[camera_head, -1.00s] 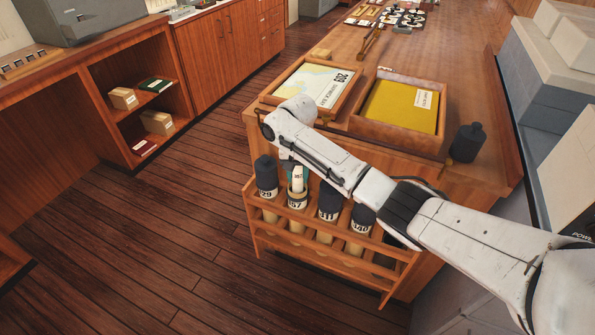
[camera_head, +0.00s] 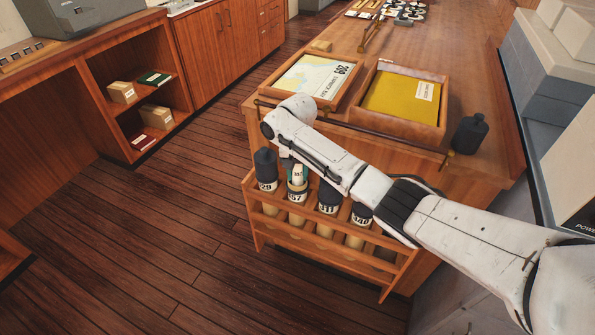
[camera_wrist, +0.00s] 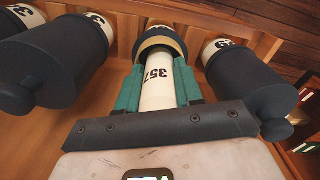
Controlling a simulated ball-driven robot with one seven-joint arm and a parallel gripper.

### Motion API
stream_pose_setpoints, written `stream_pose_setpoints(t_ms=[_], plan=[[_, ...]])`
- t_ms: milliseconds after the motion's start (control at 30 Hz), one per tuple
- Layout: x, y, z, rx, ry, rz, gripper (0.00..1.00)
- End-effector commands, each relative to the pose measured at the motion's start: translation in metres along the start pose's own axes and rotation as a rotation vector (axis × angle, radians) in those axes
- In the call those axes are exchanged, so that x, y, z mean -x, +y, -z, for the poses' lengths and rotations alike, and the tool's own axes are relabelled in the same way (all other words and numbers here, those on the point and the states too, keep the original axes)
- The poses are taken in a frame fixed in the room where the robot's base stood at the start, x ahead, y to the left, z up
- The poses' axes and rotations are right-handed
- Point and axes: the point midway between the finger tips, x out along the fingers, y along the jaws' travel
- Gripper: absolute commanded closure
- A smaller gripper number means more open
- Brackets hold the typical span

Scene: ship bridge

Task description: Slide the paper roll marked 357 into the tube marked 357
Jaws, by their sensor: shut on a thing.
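The white paper roll marked 357 (camera_wrist: 158,82) is between the two green fingers of my gripper (camera_wrist: 158,85), which is shut on it. In the wrist view its far end is inside the mouth of the open tube marked 357 (camera_wrist: 158,37), lined up with it. In the head view the tube marked 357 (camera_head: 297,196) stands in the wooden rack (camera_head: 325,247), and the roll (camera_head: 298,174) shows above its rim. My arm covers part of the gripper there. How deep the roll sits is hidden.
Dark-capped tubes stand on both sides: one marked 29 (camera_head: 266,170) at left, and others (camera_head: 328,196) (camera_head: 361,216) at right. Behind are a chart tray (camera_head: 312,80), a yellow-lined tray (camera_head: 400,98) and a dark bottle (camera_head: 470,133) on the counter. The floor at left is clear.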

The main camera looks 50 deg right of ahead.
Motion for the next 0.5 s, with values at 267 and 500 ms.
stream_pose_setpoints(t_ms=[267,500], plan=[[-0.003,0.0,-0.0001,0.0,0.0,0.0,0.47],[-0.0031,-0.0001,-0.0002,0.0,-0.001,0.0,0.35]])
